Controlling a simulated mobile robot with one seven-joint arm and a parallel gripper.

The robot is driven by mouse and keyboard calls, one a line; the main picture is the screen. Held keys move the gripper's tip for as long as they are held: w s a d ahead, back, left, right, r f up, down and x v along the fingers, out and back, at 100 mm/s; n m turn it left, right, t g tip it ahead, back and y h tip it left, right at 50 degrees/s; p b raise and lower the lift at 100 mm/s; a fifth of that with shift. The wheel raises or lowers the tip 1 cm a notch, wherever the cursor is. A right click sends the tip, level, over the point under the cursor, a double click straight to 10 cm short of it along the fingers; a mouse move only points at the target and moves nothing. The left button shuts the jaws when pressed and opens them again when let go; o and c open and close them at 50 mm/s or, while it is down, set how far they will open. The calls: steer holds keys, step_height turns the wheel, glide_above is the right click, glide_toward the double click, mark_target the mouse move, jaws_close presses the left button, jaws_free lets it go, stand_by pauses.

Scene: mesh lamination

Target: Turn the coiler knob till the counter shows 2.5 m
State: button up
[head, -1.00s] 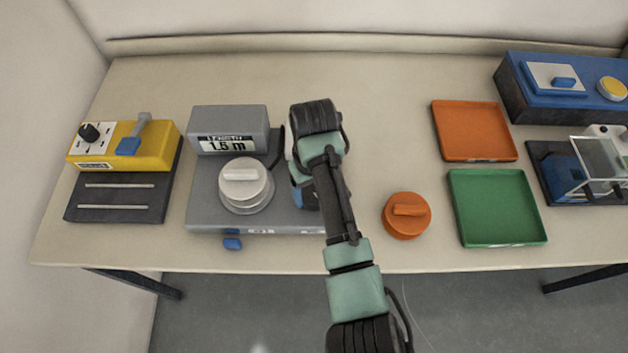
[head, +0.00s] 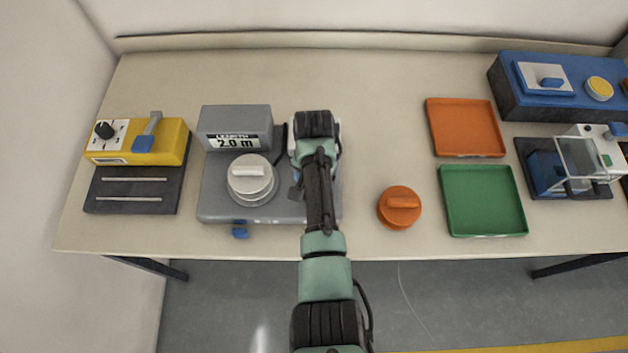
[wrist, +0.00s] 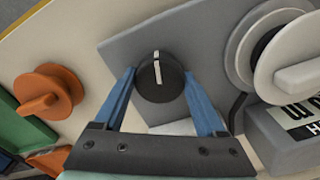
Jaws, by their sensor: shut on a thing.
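The coiler (head: 215,205) is a grey machine at the left of the table. Its counter (head: 233,143) reads 2.0 m. A pale round spool (head: 250,178) sits on its base and also shows in the wrist view (wrist: 245,60). The coiler knob (wrist: 160,90) is black with a white line, on the grey base. The blue fingers of my gripper (wrist: 159,76) are shut on the knob, one on each side. In the head view my arm hides the knob and most of the gripper.
A yellow device (head: 165,150) stands left of the coiler. To the right are an orange lidded piece (head: 399,207), an orange tray (head: 465,127), a green tray (head: 483,200) and a blue machine (head: 512,95). The table between coiler and trays is mostly clear.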

steer(key=shift+w+r+m+p, duration=0.15)
steer(key=shift+m+p, duration=0.4)
steer(key=shift+m, duration=1.65)
steer(key=o, duration=1)
steer(key=shift+o, duration=0.4)
step_height(320, 180, up, 13)
